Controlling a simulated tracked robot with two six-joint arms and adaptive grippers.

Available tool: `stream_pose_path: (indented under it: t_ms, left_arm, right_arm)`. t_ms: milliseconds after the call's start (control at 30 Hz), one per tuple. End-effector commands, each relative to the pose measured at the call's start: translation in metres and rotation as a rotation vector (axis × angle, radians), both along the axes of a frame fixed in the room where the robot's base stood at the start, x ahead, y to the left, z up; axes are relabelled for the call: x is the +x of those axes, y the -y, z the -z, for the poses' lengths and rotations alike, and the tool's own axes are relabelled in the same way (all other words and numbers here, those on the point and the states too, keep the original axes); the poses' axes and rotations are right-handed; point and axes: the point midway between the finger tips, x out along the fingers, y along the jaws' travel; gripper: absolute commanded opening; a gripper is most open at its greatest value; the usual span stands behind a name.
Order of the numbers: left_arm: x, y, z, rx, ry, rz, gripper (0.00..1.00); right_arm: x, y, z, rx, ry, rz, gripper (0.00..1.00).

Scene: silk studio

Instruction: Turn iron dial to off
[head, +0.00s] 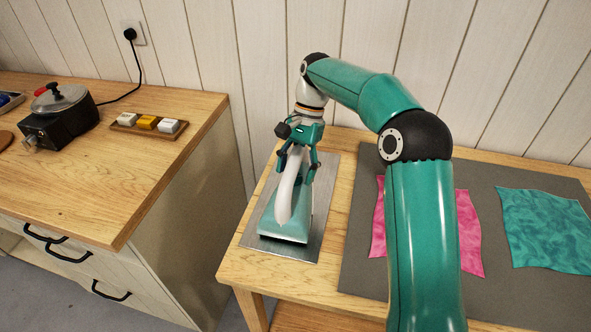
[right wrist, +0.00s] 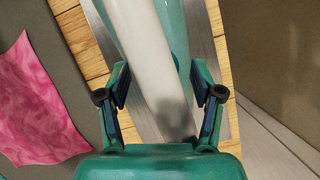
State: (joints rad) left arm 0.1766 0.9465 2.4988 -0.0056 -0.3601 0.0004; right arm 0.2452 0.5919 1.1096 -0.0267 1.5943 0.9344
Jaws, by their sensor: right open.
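The iron (head: 284,230) is teal with a white handle (head: 286,202) and rests on a metal plate (head: 325,190) at the left of the right-hand table. My right gripper (head: 298,166) is above the iron's far end, pointing down, with its fingers apart. In the right wrist view, the open fingers (right wrist: 159,82) are on either side of the white handle (right wrist: 150,55), with gaps showing. A soft dark patch, like a shadow, lies on the handle near the palm. I cannot make out the dial in either view. My left gripper is not in view.
A grey mat (head: 360,240) holds pink cloth (head: 468,235) and teal cloth (head: 545,230) right of the iron. A wooden cabinet (head: 90,190) on the left carries a black device with a metal lid (head: 60,115) and a small block tray (head: 150,126). A gap separates cabinet and table.

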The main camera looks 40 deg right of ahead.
Motion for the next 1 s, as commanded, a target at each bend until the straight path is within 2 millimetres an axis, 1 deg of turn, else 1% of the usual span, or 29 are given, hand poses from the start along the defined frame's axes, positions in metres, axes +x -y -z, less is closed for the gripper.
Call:
stream_pose_path:
  t_ms: [167,200,267,500,567,667,767,867,1000]
  left_arm:
    - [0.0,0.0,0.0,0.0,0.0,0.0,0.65]
    - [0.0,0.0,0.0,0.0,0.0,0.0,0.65]
    - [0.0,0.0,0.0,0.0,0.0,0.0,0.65]
    - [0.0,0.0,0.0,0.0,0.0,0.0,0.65]
    - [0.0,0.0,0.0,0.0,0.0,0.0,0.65]
    - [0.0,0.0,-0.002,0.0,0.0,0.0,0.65]
    - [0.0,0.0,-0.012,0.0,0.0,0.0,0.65]
    - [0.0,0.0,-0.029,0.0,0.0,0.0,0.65]
    - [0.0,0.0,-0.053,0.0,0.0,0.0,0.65]
  right_arm:
    - [0.0,0.0,0.0,0.0,0.0,0.0,0.66]
    - [0.0,0.0,0.0,0.0,0.0,0.0,0.64]
    - [0.0,0.0,0.0,0.0,0.0,0.0,0.54]
    - [0.0,0.0,0.0,-0.001,-0.001,0.001,0.14]
    - [0.0,0.0,0.0,-0.001,-0.001,0.001,0.06]
    - [0.0,0.0,-0.001,0.0,-0.002,-0.005,0.06]
    - [0.0,0.0,-0.004,0.0,-0.004,-0.036,0.06]
    - [0.001,-0.001,-0.007,0.002,-0.006,-0.101,0.06]
    - [0.002,-0.002,-0.008,0.002,-0.005,-0.23,0.06]
